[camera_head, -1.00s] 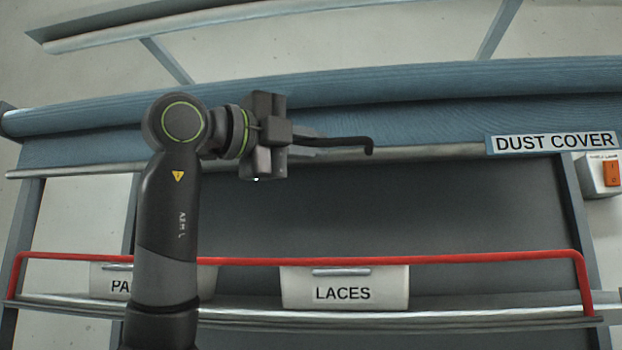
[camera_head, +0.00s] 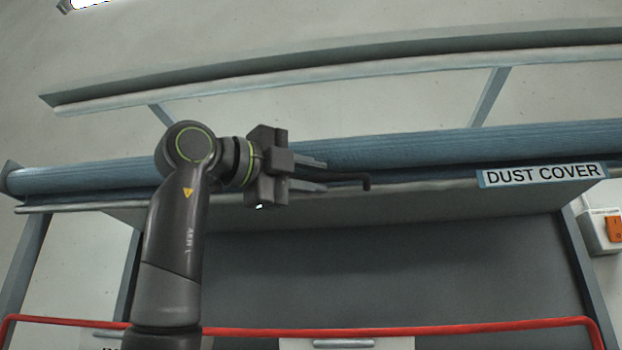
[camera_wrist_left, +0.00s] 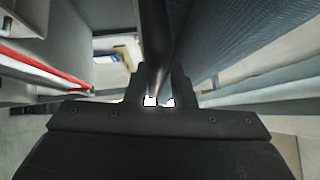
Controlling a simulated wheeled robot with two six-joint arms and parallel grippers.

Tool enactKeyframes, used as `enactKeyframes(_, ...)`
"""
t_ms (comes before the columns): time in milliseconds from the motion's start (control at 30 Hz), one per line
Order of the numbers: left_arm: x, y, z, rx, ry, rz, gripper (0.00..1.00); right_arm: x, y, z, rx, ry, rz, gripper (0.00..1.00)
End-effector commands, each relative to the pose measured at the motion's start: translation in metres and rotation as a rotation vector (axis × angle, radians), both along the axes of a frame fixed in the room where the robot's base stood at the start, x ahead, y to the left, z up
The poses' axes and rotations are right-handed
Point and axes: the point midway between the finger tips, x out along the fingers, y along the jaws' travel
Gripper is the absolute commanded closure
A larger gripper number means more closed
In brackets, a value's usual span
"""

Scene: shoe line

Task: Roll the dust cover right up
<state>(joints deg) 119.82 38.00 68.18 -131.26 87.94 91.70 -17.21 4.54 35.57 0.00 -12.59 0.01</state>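The dust cover (camera_head: 420,146) is a blue ribbed roll across the rack, with only a narrow strip of cloth hanging below it. Its pale bottom bar (camera_head: 100,206) lies close under the roll, and the "DUST COVER" label (camera_head: 542,175) is at the right. My left gripper (camera_head: 315,178) is at the bar, left of the label, pointing right. Its fingers appear closed around a dark handle (camera_head: 352,177) with a bent end. In the left wrist view the handle (camera_wrist_left: 155,45) runs between the fingers (camera_wrist_left: 158,88). My right gripper is out of view.
A red rail (camera_head: 480,327) crosses the front low down, with a white bin (camera_head: 345,344) behind it. An orange switch (camera_head: 614,229) sits on a box at the right. A pale beam (camera_head: 350,70) runs above the roll. The rack opening below the bar is clear.

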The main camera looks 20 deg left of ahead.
Motion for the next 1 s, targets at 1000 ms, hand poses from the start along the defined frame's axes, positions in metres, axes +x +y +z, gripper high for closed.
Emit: enactKeyframes(1000,0.001,0.001,-0.042,0.001,0.002,0.001,0.66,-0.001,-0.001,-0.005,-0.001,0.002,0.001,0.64)
